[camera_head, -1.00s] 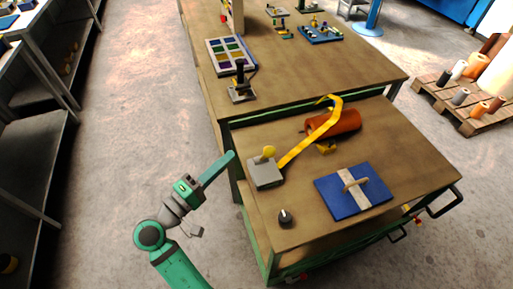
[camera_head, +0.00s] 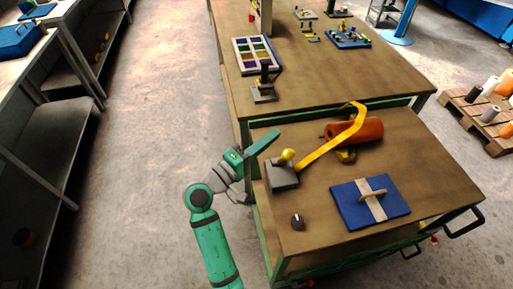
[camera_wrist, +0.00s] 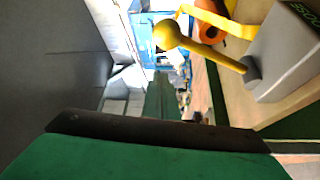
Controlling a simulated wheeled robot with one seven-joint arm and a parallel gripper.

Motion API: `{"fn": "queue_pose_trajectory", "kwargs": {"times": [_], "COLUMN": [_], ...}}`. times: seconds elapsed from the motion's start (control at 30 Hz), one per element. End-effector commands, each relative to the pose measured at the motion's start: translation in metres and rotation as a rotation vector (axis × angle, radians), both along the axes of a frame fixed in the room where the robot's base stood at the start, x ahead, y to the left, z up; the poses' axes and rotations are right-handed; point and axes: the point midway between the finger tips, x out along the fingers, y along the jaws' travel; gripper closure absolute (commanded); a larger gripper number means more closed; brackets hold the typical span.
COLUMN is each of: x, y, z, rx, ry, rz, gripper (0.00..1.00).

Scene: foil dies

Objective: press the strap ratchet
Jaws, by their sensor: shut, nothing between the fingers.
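The strap ratchet is a grey box (camera_head: 283,175) with a yellow-knobbed lever (camera_head: 287,156), at the left edge of the wooden cart top. A yellow strap (camera_head: 325,145) runs from it up and over an orange-red roll (camera_head: 362,131). My gripper (camera_head: 277,134) is shut and empty, just behind and left of the ratchet, apart from it in the picture. In the wrist view the yellow knob (camera_wrist: 167,35) and its lever stand at upper centre, with the grey box (camera_wrist: 285,55) on the right. The fingers (camera_wrist: 161,95) point past the knob's lower left side.
A blue board (camera_head: 350,208) with a pale band and handle lies on the cart's front. A black knob (camera_head: 297,221) sits near the left corner. A larger bench (camera_head: 340,75) with a tray (camera_head: 258,42) and a small black-handled device (camera_head: 264,90) stands behind.

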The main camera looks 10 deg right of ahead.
Motion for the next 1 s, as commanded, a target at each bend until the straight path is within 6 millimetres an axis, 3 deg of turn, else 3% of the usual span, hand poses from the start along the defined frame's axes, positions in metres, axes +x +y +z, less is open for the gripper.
{"fn": "queue_pose_trajectory", "kwargs": {"times": [0.3,1.0], "x": [-0.034,-0.045], "y": [-0.007,-0.019], "z": [-0.008,-0.01], "rx": [0.0,0.0], "ry": [0.001,-0.029], "rz": [0.001,-0.018], "gripper": [1.0,1.0]}}
